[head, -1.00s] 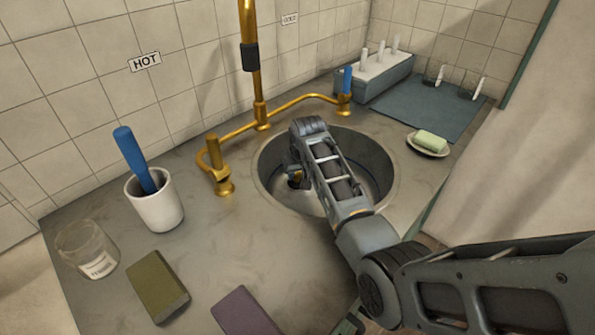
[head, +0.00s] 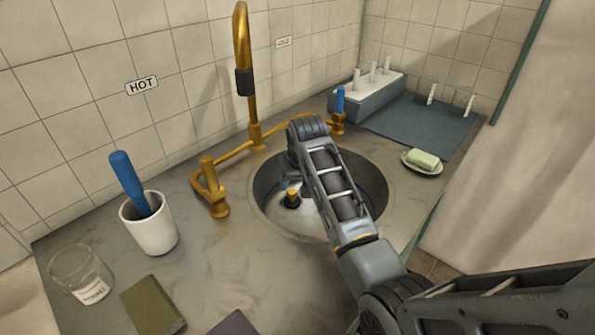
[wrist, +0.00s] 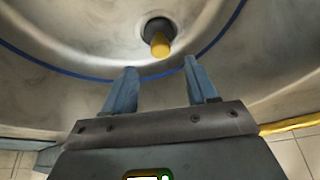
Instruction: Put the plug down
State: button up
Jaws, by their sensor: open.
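The plug (head: 292,199) is dark with a brass-yellow knob. It sits low in the round metal sink (head: 372,178), at the bottom of the bowl. In the wrist view the plug (wrist: 158,38) stands beyond my fingertips, knob towards the camera, with a gap between. My gripper (wrist: 160,68) is open and empty, its two blue-grey fingers apart. In the head view my arm hides most of the gripper and part of the bowl. Whether the plug is fully seated in the drain cannot be told.
A brass tap (head: 244,80) rises behind the sink. A white cup (head: 150,228) with a blue handle, a glass (head: 80,273) and a green block (head: 152,306) stand left. A soap dish (head: 422,165) and a blue-grey mat (head: 425,130) lie right.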

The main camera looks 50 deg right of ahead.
jog(key=shift+v, duration=2.55)
